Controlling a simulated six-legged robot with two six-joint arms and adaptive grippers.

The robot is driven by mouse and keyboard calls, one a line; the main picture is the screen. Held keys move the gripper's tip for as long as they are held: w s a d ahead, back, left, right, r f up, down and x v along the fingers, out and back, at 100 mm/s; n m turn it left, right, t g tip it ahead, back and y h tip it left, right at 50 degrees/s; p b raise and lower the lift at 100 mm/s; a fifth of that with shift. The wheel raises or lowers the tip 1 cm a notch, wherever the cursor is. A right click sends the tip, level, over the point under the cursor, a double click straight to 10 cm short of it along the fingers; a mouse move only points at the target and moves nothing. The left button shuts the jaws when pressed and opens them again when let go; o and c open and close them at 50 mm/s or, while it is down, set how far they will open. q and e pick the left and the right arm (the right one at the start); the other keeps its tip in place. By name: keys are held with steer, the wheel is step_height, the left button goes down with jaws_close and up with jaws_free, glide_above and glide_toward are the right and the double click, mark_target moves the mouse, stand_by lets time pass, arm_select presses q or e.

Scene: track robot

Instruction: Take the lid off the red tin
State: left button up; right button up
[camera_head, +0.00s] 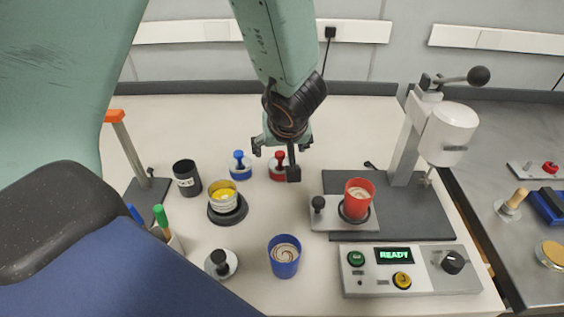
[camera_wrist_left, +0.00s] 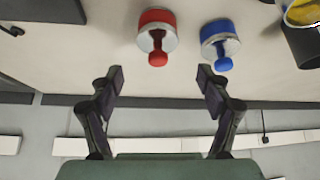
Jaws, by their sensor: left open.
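The red tin (camera_head: 279,167) stands on the white table near the back, partly hidden by my left arm. My left gripper (camera_head: 281,147) is above and close to the tin in the head view. In the left wrist view the left gripper (camera_wrist_left: 160,78) has its fingers wide apart with nothing between them. The tin lies ahead of the fingertips, between their lines. My right gripper is not in view.
A blue tin (camera_head: 240,166) with a knobbed lid stands close left of the red tin. A black mug (camera_head: 187,178) and a yellow-filled cup (camera_head: 223,197) stand further left. A press machine (camera_head: 436,135) with a red cup (camera_head: 359,193) is right. A blue cup (camera_head: 284,262) stands in front.

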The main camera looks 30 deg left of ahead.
mark_target(280, 154)
arm_select(q)
steer(key=b+x, duration=0.2)
steer(key=x, duration=0.1)
steer(key=shift+f, duration=0.45)
steer(key=shift+w+a+f, duration=0.15)
steer(key=shift+w+f, duration=0.15)
steer(key=shift+w, duration=0.15)
steer(key=shift+r, duration=0.15)
steer(key=c, duration=1.6)
